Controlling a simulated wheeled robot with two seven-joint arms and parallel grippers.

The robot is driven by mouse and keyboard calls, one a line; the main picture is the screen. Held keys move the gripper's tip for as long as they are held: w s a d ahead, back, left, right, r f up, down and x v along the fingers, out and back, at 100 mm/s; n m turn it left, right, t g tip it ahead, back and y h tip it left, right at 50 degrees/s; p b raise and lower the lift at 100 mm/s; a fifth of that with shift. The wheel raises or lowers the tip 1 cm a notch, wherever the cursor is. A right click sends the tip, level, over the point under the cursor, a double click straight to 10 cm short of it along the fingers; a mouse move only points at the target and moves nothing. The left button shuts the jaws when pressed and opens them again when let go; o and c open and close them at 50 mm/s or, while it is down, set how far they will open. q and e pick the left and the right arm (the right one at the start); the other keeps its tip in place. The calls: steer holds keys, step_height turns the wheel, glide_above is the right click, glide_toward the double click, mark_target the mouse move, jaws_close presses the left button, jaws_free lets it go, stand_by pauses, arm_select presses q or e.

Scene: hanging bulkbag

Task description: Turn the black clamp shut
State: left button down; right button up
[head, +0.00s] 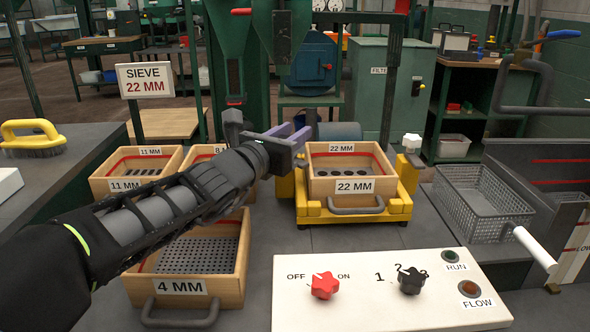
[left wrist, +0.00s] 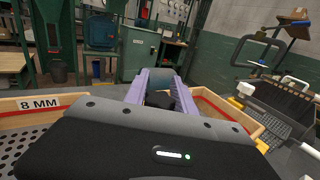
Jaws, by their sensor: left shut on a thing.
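My left gripper (head: 296,137) reaches in from the left, its purple fingers at the back left corner of the yellow sieve seat (head: 400,205). In the left wrist view the fingers (left wrist: 160,92) are shut on a black knob, the black clamp (left wrist: 160,99). In the head view the gripper and wrist mostly hide this clamp. The wooden 22 MM sieve (head: 355,186) sits in the yellow seat, its grey handle facing front. A white-knobbed clamp (head: 411,143) stands at the seat's right side. My right gripper is not in view.
A 4 MM sieve (head: 182,287) and 11 MM sieve (head: 125,185) lie left, partly under my arm. A white control panel (head: 380,290) with red and black knobs is in front. A grey mesh basket (head: 480,205) with a white handle stands right.

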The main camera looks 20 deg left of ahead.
arm_select(q)
steer(key=n+y+b, duration=0.2)
steer(key=y+b, duration=0.2)
steer(key=b, duration=0.1)
steer(key=a+n+g+y+b, duration=0.1)
steer(key=n+y+b, duration=0.2)
steer(key=y+b, duration=0.1)
steer(key=shift+a+f+b, duration=0.1)
steer(key=shift+a+b, duration=0.1)
steer(key=shift+b, duration=0.65)
steer(key=shift+s+a+r+n+g+y+p, duration=0.15)
steer(key=shift+n+g+y+p, duration=0.1)
steer(key=shift+n+g+y, duration=0.35)
steer(key=shift+a+n+g+y+p, duration=0.1)
steer(key=shift+n+g+y+p, duration=0.15)
steer(key=shift+n+y, duration=0.55)
steer(key=shift+s+a+r+n+g+y+p, duration=0.2)
steer(key=shift+n+g+y, duration=0.25)
steer(key=shift+y, duration=0.45)
steer(key=shift+f, duration=0.15)
steer(key=c, duration=1)
jaws_free()
steer(key=shift+w, duration=0.1)
steer(key=shift+c, duration=0.2)
